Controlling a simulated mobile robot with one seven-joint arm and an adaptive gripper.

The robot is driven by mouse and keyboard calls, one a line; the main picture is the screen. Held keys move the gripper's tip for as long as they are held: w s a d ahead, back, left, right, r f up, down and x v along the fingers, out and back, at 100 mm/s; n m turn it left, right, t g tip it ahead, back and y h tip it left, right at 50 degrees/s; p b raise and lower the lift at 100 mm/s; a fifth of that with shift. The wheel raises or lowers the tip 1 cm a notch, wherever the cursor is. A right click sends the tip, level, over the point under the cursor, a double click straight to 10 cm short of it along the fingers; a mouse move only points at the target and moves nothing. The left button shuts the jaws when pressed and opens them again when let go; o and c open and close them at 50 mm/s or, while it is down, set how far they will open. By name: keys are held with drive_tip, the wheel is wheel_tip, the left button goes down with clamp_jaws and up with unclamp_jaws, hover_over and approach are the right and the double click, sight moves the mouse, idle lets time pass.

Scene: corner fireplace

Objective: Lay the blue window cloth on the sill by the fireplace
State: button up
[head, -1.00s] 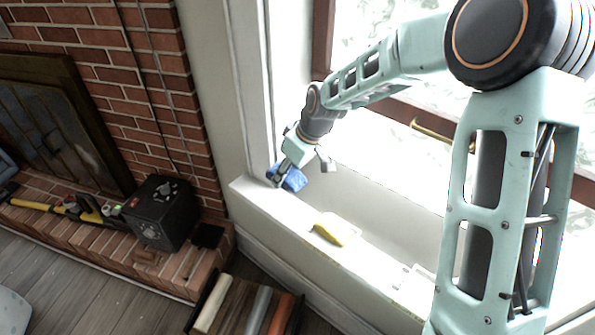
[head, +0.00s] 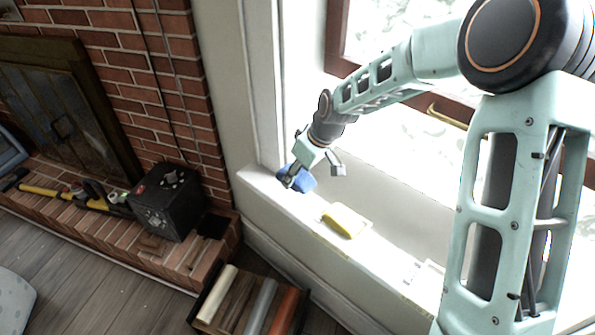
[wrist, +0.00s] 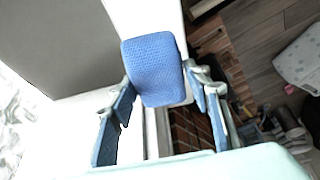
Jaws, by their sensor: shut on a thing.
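The blue window cloth (head: 306,178) is in my gripper (head: 293,181) over the far left end of the white sill (head: 264,183). In the wrist view the cloth (wrist: 153,68) is a folded, woven blue pad between the two fingers of my gripper (wrist: 160,80). The fingers press on its sides. The sill shows below the cloth in both views. I cannot tell whether the cloth touches the sill. Its lower part is partly hidden by the fingers in the head view.
A yellow sponge-like block (head: 345,220) lies on the sill nearer me. The window frame (head: 352,60) and handle rise behind. A black box (head: 167,203) and yellow-handled tool sit on the brick hearth (head: 110,235). A crate of rolls (head: 240,300) stands on the floor.

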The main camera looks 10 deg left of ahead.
sight(294, 196)
drive_tip(key=shift+f+b, duration=1.75)
drive_tip(key=shift+f, duration=1.05)
drive_tip(key=shift+f+b, duration=0.45)
drive_tip(key=shift+f, duration=0.2)
drive_tip(key=o, duration=1.3)
drive_tip(key=shift+o, duration=0.2)
